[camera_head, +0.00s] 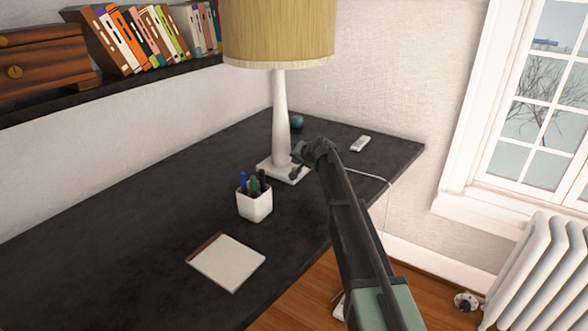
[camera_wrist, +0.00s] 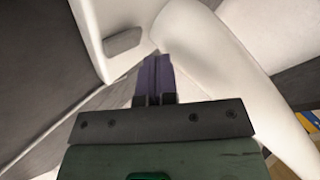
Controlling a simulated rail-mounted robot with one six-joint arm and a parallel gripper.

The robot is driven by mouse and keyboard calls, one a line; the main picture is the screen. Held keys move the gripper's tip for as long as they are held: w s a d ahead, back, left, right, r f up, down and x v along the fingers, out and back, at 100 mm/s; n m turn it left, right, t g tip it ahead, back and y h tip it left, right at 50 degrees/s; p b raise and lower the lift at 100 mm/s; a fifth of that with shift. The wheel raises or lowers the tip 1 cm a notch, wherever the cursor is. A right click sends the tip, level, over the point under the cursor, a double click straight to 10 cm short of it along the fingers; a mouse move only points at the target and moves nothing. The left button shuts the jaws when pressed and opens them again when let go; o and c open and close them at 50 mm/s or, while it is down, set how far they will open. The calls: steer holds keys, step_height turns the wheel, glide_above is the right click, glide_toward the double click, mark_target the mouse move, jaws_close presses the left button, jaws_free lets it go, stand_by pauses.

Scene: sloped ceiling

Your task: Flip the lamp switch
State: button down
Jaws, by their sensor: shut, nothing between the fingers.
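The lamp stands on the dark desk, with a yellow fabric shade (camera_head: 279,38), a white column (camera_head: 281,115) and a white square base (camera_head: 265,168). In the wrist view, a small grey rounded bar, which looks like the switch (camera_wrist: 122,40), sits on the white lamp base (camera_wrist: 90,22). The lamp column (camera_wrist: 215,60) rises on the right there. My gripper (camera_head: 296,170) is low beside the column, over the base. In the wrist view its fingers (camera_wrist: 155,62) are shut and empty, just right of the grey bar. I cannot tell whether the tips touch the lamp.
A white pen cup (camera_head: 254,204) stands left of the lamp base, with a notepad (camera_head: 227,262) in front. A small white device (camera_head: 360,143) and a teal round object (camera_head: 297,122) lie behind. A white cord (camera_head: 370,177) crosses the desk's right edge. The left desk is clear.

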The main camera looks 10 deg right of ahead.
steer(key=shift+f, duration=0.1)
stand_by(0.5)
steer(key=shift+f+b, duration=0.3)
steer(key=shift+b, duration=0.15)
steer(key=shift+w+a+f+b, duration=0.1)
steer(key=shift+f+b, duration=0.2)
steer(key=shift+f, duration=0.05)
steer(key=shift+r, duration=0.1)
stand_by(0.5)
steer(key=shift+r+p, duration=0.65)
steer(key=shift+p, duration=0.1)
steer(key=r+p, duration=0.5)
steer(key=shift+s+d+r, duration=0.1)
steer(key=shift+s+d, duration=0.25)
steer(key=shift+d, duration=0.05)
